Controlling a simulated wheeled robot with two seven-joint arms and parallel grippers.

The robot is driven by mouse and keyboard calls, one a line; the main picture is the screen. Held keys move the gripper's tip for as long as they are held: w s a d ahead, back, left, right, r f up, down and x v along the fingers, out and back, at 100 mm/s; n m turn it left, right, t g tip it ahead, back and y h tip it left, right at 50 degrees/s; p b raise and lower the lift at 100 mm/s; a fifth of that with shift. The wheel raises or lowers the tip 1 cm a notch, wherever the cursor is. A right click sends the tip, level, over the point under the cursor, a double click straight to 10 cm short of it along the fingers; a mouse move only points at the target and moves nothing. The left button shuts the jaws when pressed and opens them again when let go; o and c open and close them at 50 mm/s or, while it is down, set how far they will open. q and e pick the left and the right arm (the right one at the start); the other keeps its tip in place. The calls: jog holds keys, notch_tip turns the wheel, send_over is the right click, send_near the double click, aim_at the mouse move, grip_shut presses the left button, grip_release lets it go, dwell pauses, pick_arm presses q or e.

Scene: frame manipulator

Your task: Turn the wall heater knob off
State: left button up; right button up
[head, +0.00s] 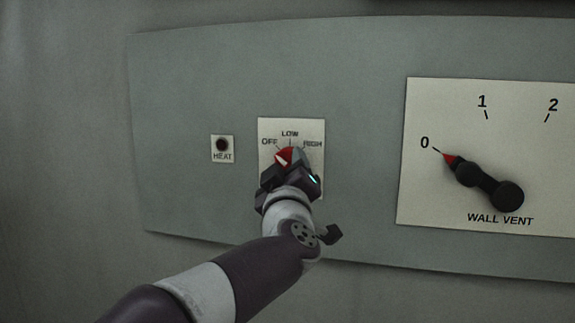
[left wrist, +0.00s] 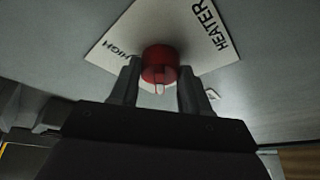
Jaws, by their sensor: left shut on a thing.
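The red heater knob (head: 284,156) sits on a pale wall plate (head: 312,184) marked OFF, LOW and HIGH. Its white pointer mark leans up and left, toward the OFF side; the exact setting is partly hidden by my gripper. My left gripper (head: 291,167) is at the plate and shut on the knob. In the left wrist view the red knob (left wrist: 160,60) is between the two fingers of my left gripper (left wrist: 160,76), with HIGH and HEATER lettering beside it. My right gripper is not in view.
A small dark HEAT indicator (head: 222,145) is left of the heater plate. To the right is a WALL VENT panel (head: 450,105) with a black handle (head: 489,184), its red tip toward 0. The grey wall panel (head: 185,85) is otherwise flat and clear.

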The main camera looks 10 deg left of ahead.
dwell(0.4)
pick_arm(q)
jog(key=o, duration=1.1)
jog(key=shift+c, duration=0.2)
jog(key=shift+s, duration=0.1)
jog(key=b+v, duration=0.5)
jog(key=v, duration=0.7)
jog(key=shift+s+b, duration=0.2)
jog(key=shift+b, duration=0.1)
jog(key=shift+f, duration=0.1)
